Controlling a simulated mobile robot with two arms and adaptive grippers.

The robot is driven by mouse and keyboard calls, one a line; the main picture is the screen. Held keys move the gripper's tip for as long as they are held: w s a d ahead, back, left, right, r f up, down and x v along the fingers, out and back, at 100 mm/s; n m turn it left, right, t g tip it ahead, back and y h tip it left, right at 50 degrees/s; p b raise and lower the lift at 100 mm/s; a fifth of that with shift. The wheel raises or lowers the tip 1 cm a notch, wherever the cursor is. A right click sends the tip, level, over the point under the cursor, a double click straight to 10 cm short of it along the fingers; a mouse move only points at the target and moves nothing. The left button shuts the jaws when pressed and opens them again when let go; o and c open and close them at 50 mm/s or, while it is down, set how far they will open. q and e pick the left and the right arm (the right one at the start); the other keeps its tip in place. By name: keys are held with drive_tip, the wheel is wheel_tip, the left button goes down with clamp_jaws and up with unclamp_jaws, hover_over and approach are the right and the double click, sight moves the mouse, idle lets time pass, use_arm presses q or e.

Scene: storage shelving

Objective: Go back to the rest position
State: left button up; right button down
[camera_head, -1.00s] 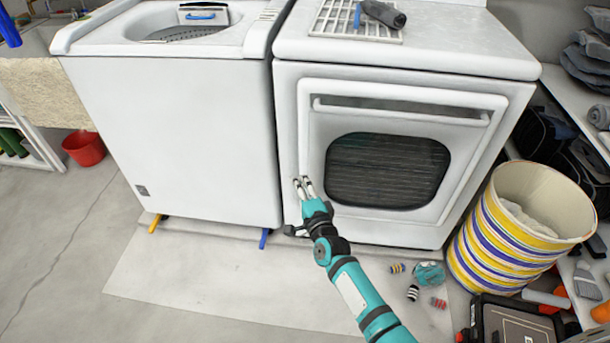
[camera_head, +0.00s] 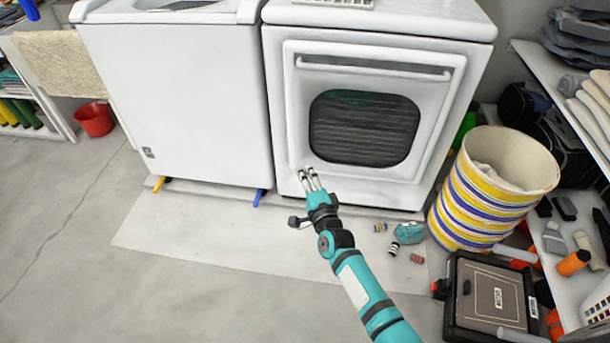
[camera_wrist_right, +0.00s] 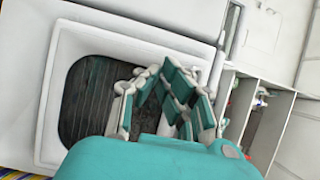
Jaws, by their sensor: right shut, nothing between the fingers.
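My right gripper (camera_head: 310,180) is in front of the lower left part of the dryer-like white machine (camera_head: 275,110) in the head view. Its fingers are shut with nothing between them. In the right wrist view the gripper (camera_wrist_right: 170,85) shows close up, with the machine's dark window (camera_wrist_right: 85,110) behind it on the left. I cannot tell from the picture whether the gripper touches the machine, but nothing is held. My left gripper is not in view.
A white washer (camera_head: 190,110) stands on the left. A striped bin (camera_head: 475,205) and a dark case (camera_head: 490,300) stand on the right beside a shelf (camera_head: 560,85). Small objects (camera_head: 410,232) lie on the floor mat (camera_head: 200,235). A red bucket (camera_head: 94,119) stands far left. The left floor is clear.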

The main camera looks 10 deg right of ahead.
drive_tip(key=s+d+f+n+g, duration=0.2)
drive_tip(key=s+f+n+g, duration=1)
drive_tip(key=s+f, duration=1.25)
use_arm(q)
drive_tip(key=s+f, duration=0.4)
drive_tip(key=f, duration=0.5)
use_arm(e)
drive_tip(key=s+d+f+n+g+h, duration=0.1)
drive_tip(key=s+d+f+n+g, duration=0.2)
drive_tip(key=s, duration=0.5)
drive_tip(key=s+d+f+n+g+h, duration=0.15)
drive_tip(key=s+f+n, duration=0.25)
drive_tip(key=s, duration=0.5)
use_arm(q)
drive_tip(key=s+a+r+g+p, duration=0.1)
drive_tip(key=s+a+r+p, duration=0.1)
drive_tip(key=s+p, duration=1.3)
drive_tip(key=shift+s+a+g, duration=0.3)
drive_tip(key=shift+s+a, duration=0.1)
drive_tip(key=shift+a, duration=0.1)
use_arm(e)
drive_tip(key=s+d+r, duration=0.1)
drive_tip(key=s+d, duration=0.2)
drive_tip(key=s, duration=1.2)
drive_tip(key=shift+d+r+y, duration=0.2)
drive_tip(key=shift+r+y, duration=0.15)
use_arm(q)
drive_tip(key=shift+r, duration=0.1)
use_arm(e)
drive_tip(key=shift+g, duration=0.25)
